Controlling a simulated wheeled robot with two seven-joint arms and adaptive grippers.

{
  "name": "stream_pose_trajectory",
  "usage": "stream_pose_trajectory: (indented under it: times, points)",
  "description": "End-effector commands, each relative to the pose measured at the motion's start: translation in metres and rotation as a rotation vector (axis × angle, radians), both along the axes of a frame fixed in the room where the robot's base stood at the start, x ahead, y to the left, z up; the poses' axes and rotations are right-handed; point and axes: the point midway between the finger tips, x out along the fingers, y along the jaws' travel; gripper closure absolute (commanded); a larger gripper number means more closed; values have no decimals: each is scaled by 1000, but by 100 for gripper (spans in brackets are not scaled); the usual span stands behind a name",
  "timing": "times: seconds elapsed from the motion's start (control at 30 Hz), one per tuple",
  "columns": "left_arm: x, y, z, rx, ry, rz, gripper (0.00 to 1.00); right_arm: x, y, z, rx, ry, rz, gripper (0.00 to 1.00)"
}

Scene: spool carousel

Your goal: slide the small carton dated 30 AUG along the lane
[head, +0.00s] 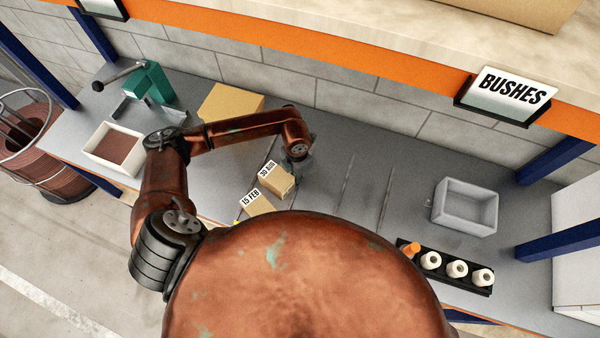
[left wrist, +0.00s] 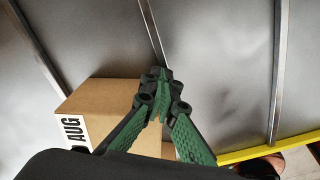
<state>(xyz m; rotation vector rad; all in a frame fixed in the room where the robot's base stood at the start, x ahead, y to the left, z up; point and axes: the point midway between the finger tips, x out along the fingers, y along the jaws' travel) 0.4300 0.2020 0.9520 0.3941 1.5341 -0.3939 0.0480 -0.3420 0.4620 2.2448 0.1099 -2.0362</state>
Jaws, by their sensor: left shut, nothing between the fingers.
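The small carton dated 30 AUG (head: 281,184) stands on the grey worktop, its label facing up-left. In the left wrist view the carton (left wrist: 108,97) shows its AUG label at the left, partly hidden by my dark wrist. My left gripper (head: 301,172) is shut and empty, down beside the carton's far right side. In the left wrist view the closed green fingers (left wrist: 157,80) overlap the carton's right end; I cannot tell whether they touch it. Thin metal rails (left wrist: 152,35) run along the worktop. My right gripper is out of sight.
A second carton, dated 15 FEB (head: 258,205), lies close on the near side. A larger carton (head: 231,103) stands behind my left arm. A grey bin (head: 466,208) and a black rack (head: 478,289) with white spools are at the right. Worktop between the rails (head: 388,196) is clear.

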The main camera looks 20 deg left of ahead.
Motion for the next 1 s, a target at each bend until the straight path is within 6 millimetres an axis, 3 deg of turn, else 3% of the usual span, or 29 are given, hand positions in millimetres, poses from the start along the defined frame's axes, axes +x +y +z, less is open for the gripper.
stream_pose_trajectory:
  times: [0.23,0.47,0.77,1.0]
  points:
    - [-1,1,-1,1,0,0,100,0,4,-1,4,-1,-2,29]
    - [-16,9,-2,1,2,1,100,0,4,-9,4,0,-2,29]
    - [-15,8,1,0,1,1,100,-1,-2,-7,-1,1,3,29]
    - [-14,9,29,0,-2,-1,100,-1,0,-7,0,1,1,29]
